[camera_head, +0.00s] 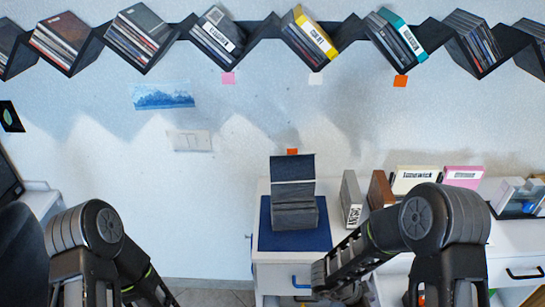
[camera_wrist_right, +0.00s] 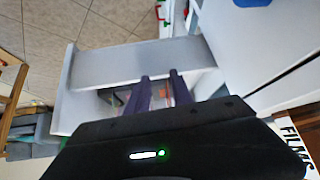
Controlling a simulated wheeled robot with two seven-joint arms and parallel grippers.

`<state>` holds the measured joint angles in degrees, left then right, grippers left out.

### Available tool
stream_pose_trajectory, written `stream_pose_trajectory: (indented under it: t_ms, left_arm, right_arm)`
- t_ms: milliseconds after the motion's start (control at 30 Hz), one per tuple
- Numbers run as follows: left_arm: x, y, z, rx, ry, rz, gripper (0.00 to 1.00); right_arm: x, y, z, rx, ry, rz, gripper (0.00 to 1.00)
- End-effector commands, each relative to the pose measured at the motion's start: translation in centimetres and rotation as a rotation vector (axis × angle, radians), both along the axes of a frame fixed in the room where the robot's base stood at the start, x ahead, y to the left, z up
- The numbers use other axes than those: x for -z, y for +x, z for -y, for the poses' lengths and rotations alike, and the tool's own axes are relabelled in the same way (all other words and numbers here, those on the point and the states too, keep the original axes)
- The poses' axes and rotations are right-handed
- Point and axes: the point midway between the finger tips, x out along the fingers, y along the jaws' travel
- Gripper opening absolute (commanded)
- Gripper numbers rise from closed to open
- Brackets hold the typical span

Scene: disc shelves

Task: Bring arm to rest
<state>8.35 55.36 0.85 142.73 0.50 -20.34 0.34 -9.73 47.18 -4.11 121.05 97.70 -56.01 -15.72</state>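My right arm reaches down in front of the white cabinet in the head view, with its dark wrist end low in the picture. In the right wrist view my right gripper (camera_wrist_right: 160,76) points at a white open drawer-like box (camera_wrist_right: 85,68). Its two dark fingers are apart, with nothing seen held between them. My left arm hangs down at the lower left of the head view. Its gripper is not visible.
A dark stack of cases (camera_head: 294,200) stands on a blue mat (camera_head: 265,235) on the cabinet. Several cases, including a white one (camera_head: 415,178) and a pink one (camera_head: 463,176), stand to the right. A zigzag wall shelf (camera_head: 262,38) holds discs. Floor (camera_wrist_right: 35,25) shows beyond the drawer.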

Motion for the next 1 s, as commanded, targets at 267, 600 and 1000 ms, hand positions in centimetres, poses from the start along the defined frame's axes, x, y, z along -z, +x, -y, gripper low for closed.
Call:
stream_pose_trajectory:
  t_ms: [267,600,1000]
  left_arm:
    - [0.0,0.0,-0.1,-0.002,0.001,-0.001,0.27]
    - [0.0,0.0,-0.1,-0.002,0.001,-0.001,0.27]
    - [0.0,0.0,-0.1,-0.002,0.001,-0.001,0.27]
  right_arm:
    - [3.2,1.0,-1.5,-0.261,0.076,0.006,0.27]
    - [9.7,-5.1,-11.3,-0.882,0.427,-0.107,0.27]
    - [10.2,-16.7,-19.1,-1.331,0.763,-0.266,0.27]
